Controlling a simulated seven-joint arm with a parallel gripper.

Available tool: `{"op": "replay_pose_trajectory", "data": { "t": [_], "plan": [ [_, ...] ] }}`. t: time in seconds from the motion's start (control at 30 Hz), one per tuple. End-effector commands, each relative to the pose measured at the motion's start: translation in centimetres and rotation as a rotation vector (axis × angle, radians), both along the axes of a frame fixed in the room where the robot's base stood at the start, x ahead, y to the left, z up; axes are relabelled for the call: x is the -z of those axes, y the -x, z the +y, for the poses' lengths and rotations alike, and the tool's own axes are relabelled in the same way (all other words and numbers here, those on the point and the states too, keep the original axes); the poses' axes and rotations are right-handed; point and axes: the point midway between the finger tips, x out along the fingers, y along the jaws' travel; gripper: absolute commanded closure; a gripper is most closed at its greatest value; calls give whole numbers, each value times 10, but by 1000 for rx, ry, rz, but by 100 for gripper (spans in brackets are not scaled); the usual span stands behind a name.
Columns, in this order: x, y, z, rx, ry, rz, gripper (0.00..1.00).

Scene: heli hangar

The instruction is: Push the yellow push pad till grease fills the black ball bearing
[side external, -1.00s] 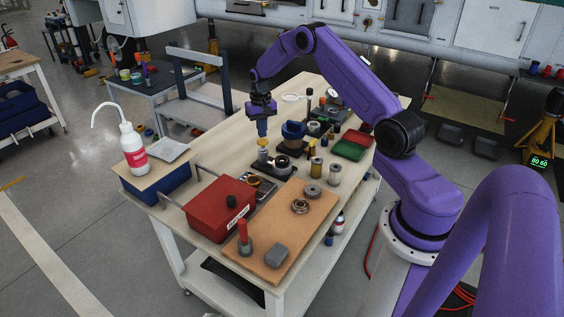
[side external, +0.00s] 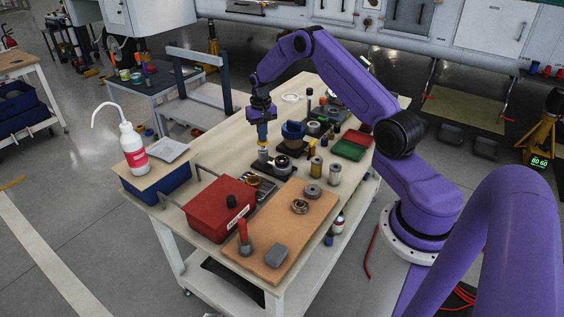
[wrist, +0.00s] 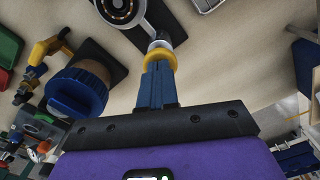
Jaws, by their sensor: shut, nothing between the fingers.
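My gripper (side external: 262,143) is shut and empty, with its blue fingers pointing down. In the wrist view its fingertips (wrist: 158,66) meet the yellow push pad (wrist: 151,55), and they appear to touch it. The pad sits on a small metal post and is mostly hidden behind the fingers in the side view. The black ball bearing (wrist: 119,8) lies beside the post, cut off by the top edge of the wrist view. In the side view the bearing (side external: 282,162) sits on a dark base. Whether grease is in it cannot be told.
A blue-topped round piece (wrist: 78,92) stands close left of my gripper in the wrist view. A red box (side external: 218,207), an orange-brown board (side external: 286,232) and a green tray (side external: 349,150) share the table. Bare tabletop (side external: 212,150) lies left of the gripper.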

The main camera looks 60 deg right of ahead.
Motion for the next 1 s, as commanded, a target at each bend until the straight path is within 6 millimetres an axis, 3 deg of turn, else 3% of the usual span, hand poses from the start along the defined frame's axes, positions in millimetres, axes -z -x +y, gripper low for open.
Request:
{"op": "replay_pose_trajectory", "data": {
  "t": [1.0],
  "plan": [
    [22,0,0,0,1,-1,100]
  ]
}}
